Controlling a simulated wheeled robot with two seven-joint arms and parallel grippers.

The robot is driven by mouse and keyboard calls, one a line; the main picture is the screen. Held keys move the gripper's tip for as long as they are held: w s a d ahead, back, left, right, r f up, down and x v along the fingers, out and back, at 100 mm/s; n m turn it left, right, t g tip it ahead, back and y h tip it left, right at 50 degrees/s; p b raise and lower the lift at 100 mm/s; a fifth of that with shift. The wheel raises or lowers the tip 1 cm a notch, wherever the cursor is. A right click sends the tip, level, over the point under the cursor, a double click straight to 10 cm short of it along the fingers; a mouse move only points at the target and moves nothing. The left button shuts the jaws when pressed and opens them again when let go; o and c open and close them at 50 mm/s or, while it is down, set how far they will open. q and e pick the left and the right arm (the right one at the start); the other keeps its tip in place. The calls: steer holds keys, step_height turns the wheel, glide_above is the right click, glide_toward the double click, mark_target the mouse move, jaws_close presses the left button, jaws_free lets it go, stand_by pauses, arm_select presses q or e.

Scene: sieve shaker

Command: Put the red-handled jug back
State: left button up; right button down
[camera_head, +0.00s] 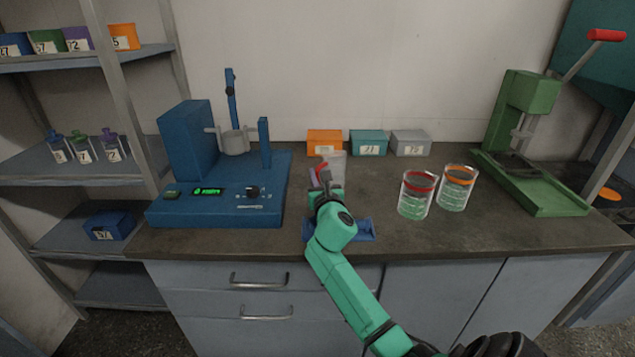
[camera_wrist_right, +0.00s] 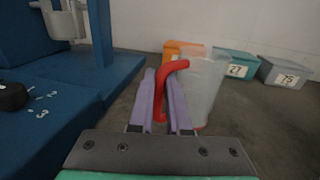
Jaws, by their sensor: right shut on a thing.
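The clear jug with a red handle (camera_wrist_right: 203,85) is upright in front of my right gripper (camera_wrist_right: 165,100). The gripper's two purple fingers are shut on the red handle (camera_wrist_right: 162,80). In the head view the jug (camera_head: 336,164) shows behind my right gripper (camera_head: 325,178), near the middle of the counter, its lower part hidden by the gripper. I cannot tell whether its base touches the counter. A blue tray (camera_head: 366,231) lies on the counter near the front edge, partly hidden by my green right arm. My left gripper is out of view.
The blue shaker machine (camera_head: 188,150) stands close on the left. Orange (camera_head: 324,136), teal (camera_head: 368,137) and grey (camera_head: 410,138) boxes line the wall. Red-rimmed (camera_head: 416,197) and orange-rimmed (camera_head: 457,187) beakers stand to the right, before a green press (camera_head: 527,95). Shelves (camera_head: 75,157) stand far left.

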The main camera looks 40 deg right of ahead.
steer(key=shift+f, duration=0.2)
steer(key=c, duration=0.9)
jaws_free()
steer(key=shift+r, duration=0.1)
steer(key=shift+r, duration=0.15)
steer(key=v, duration=1.2)
